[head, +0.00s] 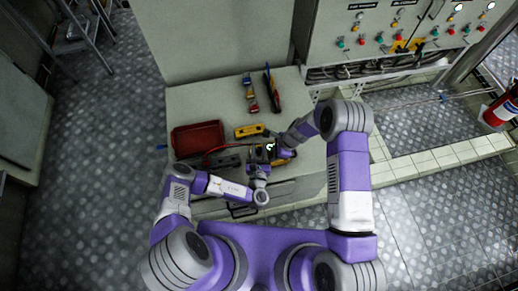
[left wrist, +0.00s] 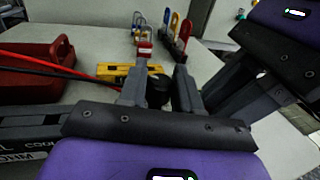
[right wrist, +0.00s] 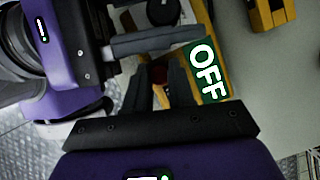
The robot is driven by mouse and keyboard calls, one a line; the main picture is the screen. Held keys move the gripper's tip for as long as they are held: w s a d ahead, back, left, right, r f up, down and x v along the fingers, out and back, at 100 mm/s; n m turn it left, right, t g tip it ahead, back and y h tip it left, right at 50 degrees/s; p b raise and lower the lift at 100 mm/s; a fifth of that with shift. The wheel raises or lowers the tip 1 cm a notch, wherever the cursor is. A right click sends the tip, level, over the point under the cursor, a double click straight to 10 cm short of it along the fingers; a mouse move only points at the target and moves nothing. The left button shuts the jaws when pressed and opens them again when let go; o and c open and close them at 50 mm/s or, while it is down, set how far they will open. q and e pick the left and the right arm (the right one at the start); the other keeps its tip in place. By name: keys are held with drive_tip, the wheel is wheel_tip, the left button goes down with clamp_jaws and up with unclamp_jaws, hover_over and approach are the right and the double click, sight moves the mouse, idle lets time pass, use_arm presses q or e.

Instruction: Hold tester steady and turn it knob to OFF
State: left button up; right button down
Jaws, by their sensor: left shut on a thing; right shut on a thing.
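The tester (right wrist: 224,68) has a yellow body and a green face with white letters OFF; in the head view its green patch (head: 270,147) is small, between my two grippers. My right gripper (right wrist: 168,70) is shut at the tester's near end, with a yellow and dark reddish part between its fingers. My left gripper (left wrist: 162,85) is shut on the black round knob (left wrist: 157,92), which also shows in the right wrist view (right wrist: 163,11). My fingers hide part of the tester. The knob's pointer mark cannot be made out.
A red bin (head: 198,138) stands left on the cabinet top. A grey instrument (head: 222,161) with red and black leads lies near my left gripper. A control panel (head: 400,30) stands back right.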

idle(0.5)
use_arm(q)
drive_tip(key=o, duration=0.9)
drive_tip(key=shift+o, duration=0.2)
drive_tip(key=s+d, duration=0.1)
drive_tip(key=s, duration=1.1)
use_arm(e)
drive_tip(key=c, duration=0.9)
unclamp_jaws()
drive_tip(key=shift+r, duration=0.1)
